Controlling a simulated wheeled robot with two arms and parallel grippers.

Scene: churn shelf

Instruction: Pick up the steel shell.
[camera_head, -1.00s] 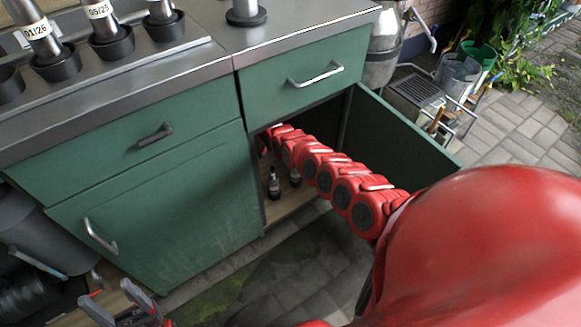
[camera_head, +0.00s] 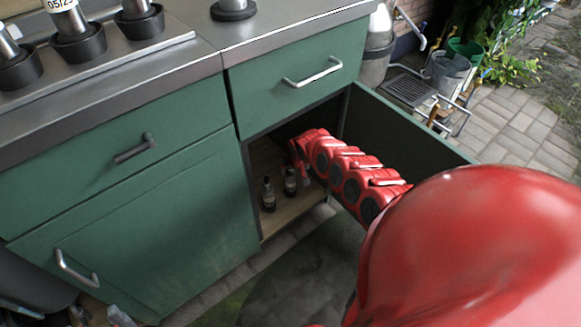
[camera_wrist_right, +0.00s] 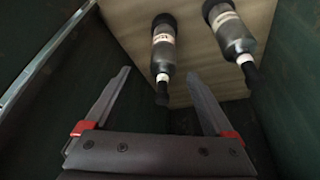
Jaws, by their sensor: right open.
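Steel cylinders stand in black cups on the counter, one (camera_head: 70,20) with a label; I cannot tell whether one of them is the steel shell. My right arm reaches into the open lower cabinet, and the right gripper (camera_head: 303,176) is partly hidden there beside two small dark bottles. In the right wrist view the right gripper (camera_wrist_right: 158,74) is open, with nothing held. Its fingers point toward the bottles, a left one (camera_wrist_right: 163,48) and a right one (camera_wrist_right: 233,38), both with pale labels. My left gripper cannot be made out.
The cabinet floor (camera_head: 285,217) is wooden, and its green door (camera_head: 405,135) stands open to the right. The closed drawer (camera_head: 300,85) is just above the opening. Paving with a metal stand and buckets (camera_head: 452,75) lies beyond on the right.

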